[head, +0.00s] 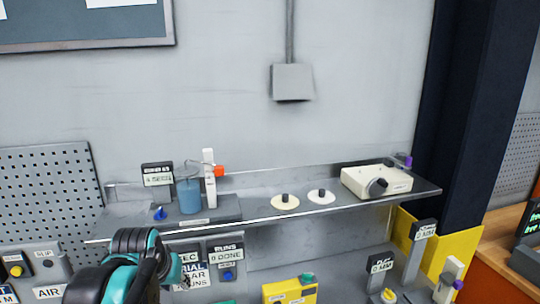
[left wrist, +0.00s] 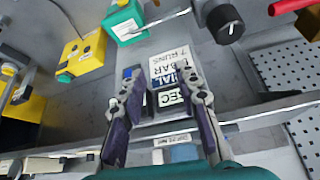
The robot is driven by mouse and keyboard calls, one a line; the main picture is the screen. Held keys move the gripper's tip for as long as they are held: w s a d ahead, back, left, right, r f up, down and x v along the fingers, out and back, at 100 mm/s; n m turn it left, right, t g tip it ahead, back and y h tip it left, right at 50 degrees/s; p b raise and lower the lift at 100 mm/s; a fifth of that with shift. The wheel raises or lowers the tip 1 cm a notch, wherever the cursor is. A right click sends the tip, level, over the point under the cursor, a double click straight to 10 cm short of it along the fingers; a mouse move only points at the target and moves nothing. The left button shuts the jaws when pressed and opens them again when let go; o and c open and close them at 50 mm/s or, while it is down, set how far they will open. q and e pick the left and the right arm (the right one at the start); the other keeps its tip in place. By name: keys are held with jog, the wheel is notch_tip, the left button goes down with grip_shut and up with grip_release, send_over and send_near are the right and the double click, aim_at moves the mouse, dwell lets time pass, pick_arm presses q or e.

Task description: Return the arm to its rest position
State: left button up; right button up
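My left arm comes in at the lower left of the head view. Its gripper (head: 182,284) is low, in front of the label panel below the shelf, and mostly hidden by my own wrist there. In the left wrist view the gripper (left wrist: 162,78) shows two fingers spread apart with nothing between them. The labelled panel (left wrist: 172,78) shows behind the gap, and I cannot tell the distance to it. My right gripper is in neither view.
A metal shelf (head: 250,212) carries a blue cylinder (head: 189,196), two pale discs and a cream box (head: 372,182). Below are a yellow box (head: 289,292) and a runs display (head: 227,257). A teal box (left wrist: 125,22) and a black knob (left wrist: 225,22) show in the wrist view. The upper wall is mostly clear.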

pick_arm(q)
jog(key=s+d+f+b, duration=0.1)
jog(key=s+f+b, duration=0.2)
jog(key=s+f, duration=0.2)
jog(key=s+d+f+b, duration=0.2)
jog(key=s+f+b, duration=0.2)
jog(key=f, duration=0.8)
jog(key=s+d+f+m+t+b, duration=0.1)
jog(key=s+f+b, duration=0.3)
jog(key=f, duration=0.5)
jog(key=shift+s+d+h, duration=0.3)
jog(key=shift+s+d, duration=0.3)
jog(key=shift+s, duration=0.5)
